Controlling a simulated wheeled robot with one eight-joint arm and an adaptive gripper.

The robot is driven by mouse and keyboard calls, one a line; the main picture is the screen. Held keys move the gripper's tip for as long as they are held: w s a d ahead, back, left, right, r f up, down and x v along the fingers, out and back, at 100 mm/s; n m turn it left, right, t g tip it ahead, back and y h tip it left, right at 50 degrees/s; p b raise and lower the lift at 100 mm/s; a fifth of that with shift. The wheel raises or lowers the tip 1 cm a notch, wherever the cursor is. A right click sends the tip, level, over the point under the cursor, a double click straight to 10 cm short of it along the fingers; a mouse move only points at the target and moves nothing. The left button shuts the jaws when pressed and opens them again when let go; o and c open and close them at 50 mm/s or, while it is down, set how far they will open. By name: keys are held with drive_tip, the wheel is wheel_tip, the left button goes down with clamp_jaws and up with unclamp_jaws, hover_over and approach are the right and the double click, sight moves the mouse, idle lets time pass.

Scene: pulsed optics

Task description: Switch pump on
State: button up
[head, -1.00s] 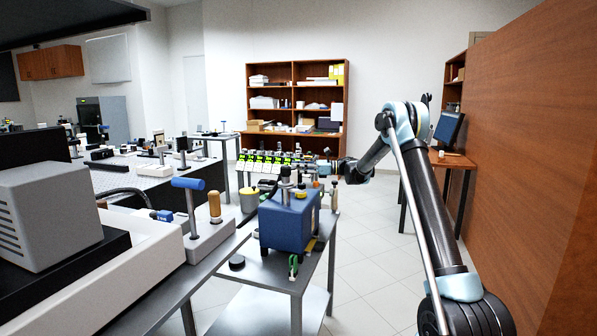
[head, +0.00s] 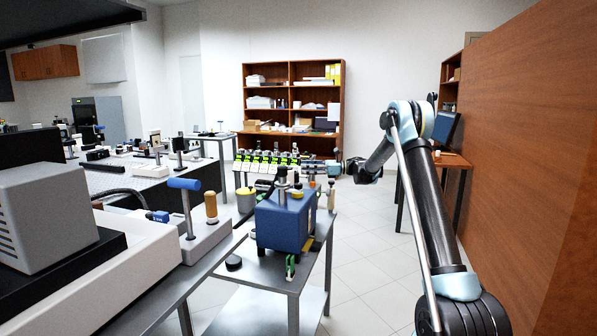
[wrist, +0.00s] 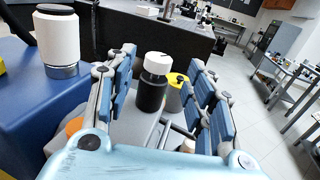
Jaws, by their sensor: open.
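A blue box-shaped unit (head: 284,222), which looks like the pump, stands on a metal cart with dark and metal fittings on top. Its blue body (wrist: 42,112) also fills the left of the wrist view, with a white cylinder (wrist: 58,40) on it. I cannot make out a switch on it. My gripper (wrist: 163,60) is open and empty, with its two blue-padded fingers apart.
A yellow-lidded container (head: 246,198) stands behind the blue unit. The metal cart (head: 268,272) also carries a black disc and a green clip. A wooden partition (head: 530,150) is close on the right. Open tiled floor (head: 365,270) lies between the cart and my arm.

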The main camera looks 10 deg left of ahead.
drive_tip(key=w+d, duration=0.1)
drive_tip(key=d, duration=0.5)
drive_tip(key=shift+w+d, duration=0.15)
